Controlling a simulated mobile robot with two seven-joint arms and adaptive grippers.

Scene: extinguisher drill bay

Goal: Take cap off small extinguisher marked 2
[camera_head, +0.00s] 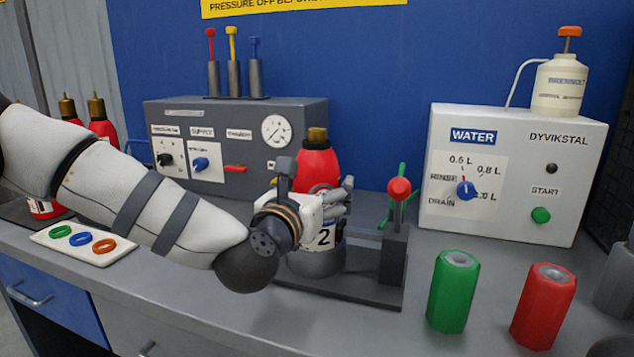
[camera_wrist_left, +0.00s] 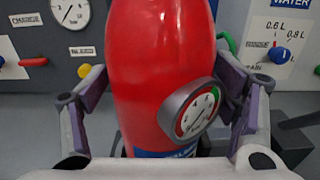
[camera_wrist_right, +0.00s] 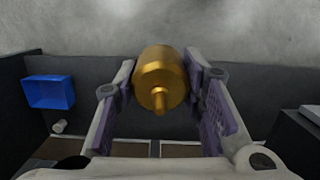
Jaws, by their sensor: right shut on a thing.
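The small red extinguisher (camera_head: 316,162) marked 2 stands upright in a dark grey stand on the bench. A brass fitting (camera_head: 317,135) shows on its top. My left gripper (camera_head: 325,205) is at its middle. In the left wrist view, the open fingers (camera_wrist_left: 160,90) stand on both sides of the red body (camera_wrist_left: 155,70), with narrow gaps; the gauge (camera_wrist_left: 197,108) faces me. In the right wrist view, my right gripper (camera_wrist_right: 160,85) is shut on a brass cap (camera_wrist_right: 160,75) with a narrow stem. My right gripper is outside the head view.
The stand (camera_head: 345,290) has a post with a red knob (camera_head: 399,189). A green cylinder (camera_head: 452,295) and a red one (camera_head: 542,310) stand at right, before the water unit (camera_head: 510,180). A ring tray (camera_head: 85,245) lies at left. A blue bin (camera_wrist_right: 48,91) shows in the right wrist view.

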